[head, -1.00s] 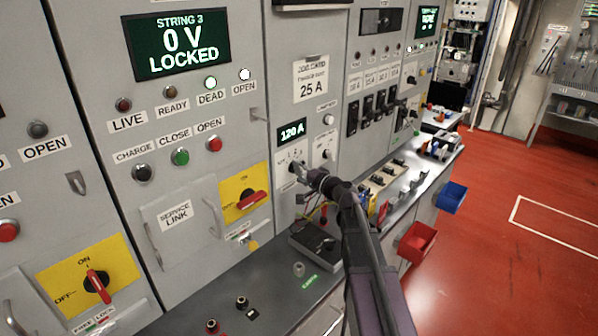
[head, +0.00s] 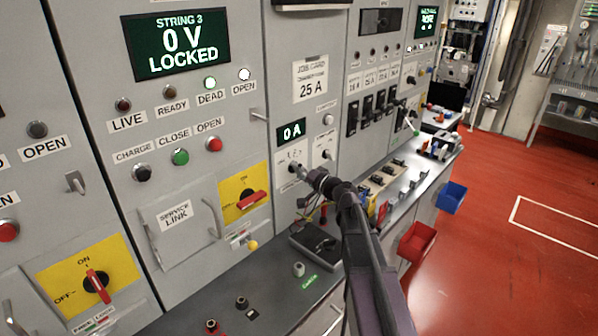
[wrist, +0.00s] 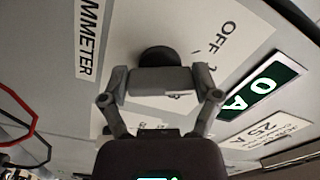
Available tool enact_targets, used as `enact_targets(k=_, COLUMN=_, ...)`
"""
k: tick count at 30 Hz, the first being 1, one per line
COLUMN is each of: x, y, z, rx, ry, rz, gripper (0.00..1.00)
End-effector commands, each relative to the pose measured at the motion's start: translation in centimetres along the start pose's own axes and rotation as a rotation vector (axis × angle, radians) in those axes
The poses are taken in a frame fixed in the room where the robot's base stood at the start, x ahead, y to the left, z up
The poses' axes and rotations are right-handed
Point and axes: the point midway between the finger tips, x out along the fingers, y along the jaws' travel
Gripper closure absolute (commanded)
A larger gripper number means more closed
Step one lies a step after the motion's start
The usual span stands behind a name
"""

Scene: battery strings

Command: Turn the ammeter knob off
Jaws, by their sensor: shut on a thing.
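The ammeter knob (wrist: 159,55) is dark and round in the wrist view, on a white plate with an "OFF" mark. The "AMMETER" label (wrist: 88,38) is to its left. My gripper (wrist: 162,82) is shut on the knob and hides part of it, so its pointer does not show. In the head view my gripper (head: 301,172) reaches the panel just below the ammeter display (head: 291,132), which reads 0 A. The display also shows in the wrist view (wrist: 264,90).
A job card (head: 310,83) reading 25 A is above the display. A bench (head: 270,287) with a black device runs below the panel. Red (head: 417,243) and blue (head: 452,196) bins hang at its front edge. The red floor at right is clear.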

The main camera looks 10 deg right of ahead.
Motion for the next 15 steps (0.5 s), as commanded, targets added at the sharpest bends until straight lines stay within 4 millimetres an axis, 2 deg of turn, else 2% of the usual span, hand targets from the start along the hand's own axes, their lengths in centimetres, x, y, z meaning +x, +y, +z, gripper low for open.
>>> enact_targets(k=15, x=0.03, y=0.19, z=0.02, rx=-0.307, ry=-0.001, rz=0.000, gripper=0.68)
